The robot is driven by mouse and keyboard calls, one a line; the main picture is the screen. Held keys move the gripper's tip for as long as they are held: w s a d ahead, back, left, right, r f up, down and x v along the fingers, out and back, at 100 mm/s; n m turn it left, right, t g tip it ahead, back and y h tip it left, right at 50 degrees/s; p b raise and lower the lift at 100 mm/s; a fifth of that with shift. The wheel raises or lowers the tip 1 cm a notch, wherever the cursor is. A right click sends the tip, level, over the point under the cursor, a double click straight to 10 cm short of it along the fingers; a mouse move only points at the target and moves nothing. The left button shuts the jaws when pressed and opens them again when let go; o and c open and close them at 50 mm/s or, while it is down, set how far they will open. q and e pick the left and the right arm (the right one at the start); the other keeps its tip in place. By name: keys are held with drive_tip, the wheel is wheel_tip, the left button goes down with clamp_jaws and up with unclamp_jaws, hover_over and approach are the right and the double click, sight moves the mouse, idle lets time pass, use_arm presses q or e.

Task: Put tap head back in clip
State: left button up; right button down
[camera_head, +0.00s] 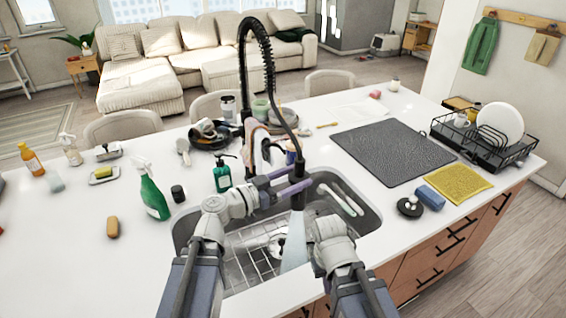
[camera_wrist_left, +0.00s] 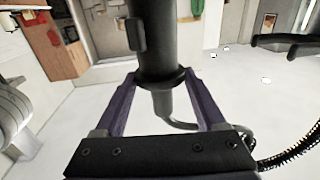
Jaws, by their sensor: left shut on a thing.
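The black tap head (camera_head: 297,198) is upright above the sink, below the tap's black spring hose. My left gripper (camera_head: 293,188) has its purple fingers on both sides of it and is shut on it. In the left wrist view the tap head (camera_wrist_left: 155,45) is a dark cylinder with a side button and a wider collar, between the fingers (camera_wrist_left: 157,108). A pale stream like water (camera_head: 295,245) shows below it. A short curved black part (camera_head: 267,150) stands by the tap column; I cannot tell whether it is the clip. My right gripper (camera_head: 325,228) is low over the sink, its fingers not clear.
The sink (camera_head: 250,262) holds a wire rack. A green soap bottle (camera_head: 222,175) and a green spray bottle (camera_head: 153,192) stand left of it. A pan (camera_head: 210,140) lies behind. A dark mat (camera_head: 390,152) and dish rack (camera_head: 485,145) are right.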

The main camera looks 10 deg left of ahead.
sight(267, 145)
use_arm(q)
drive_tip(key=shift+s+d+r, duration=0.1)
drive_tip(key=shift+d, duration=0.15)
drive_tip(key=w+a, duration=0.3)
drive_tip(key=w, duration=0.2)
drive_tip(key=w+a, duration=0.4)
drive_tip(key=w, duration=0.1)
drive_tip(key=w+a, duration=0.3)
drive_tip(key=w, duration=0.2)
drive_tip(key=shift+a+f+b, duration=0.15)
drive_tip(key=shift+f+b, duration=0.15)
drive_tip(key=shift+b, duration=0.05)
drive_tip(key=shift+s, duration=0.15)
drive_tip(key=shift+f, duration=0.2)
drive_tip(key=o, duration=1.3)
drive_tip(key=shift+r, duration=0.15)
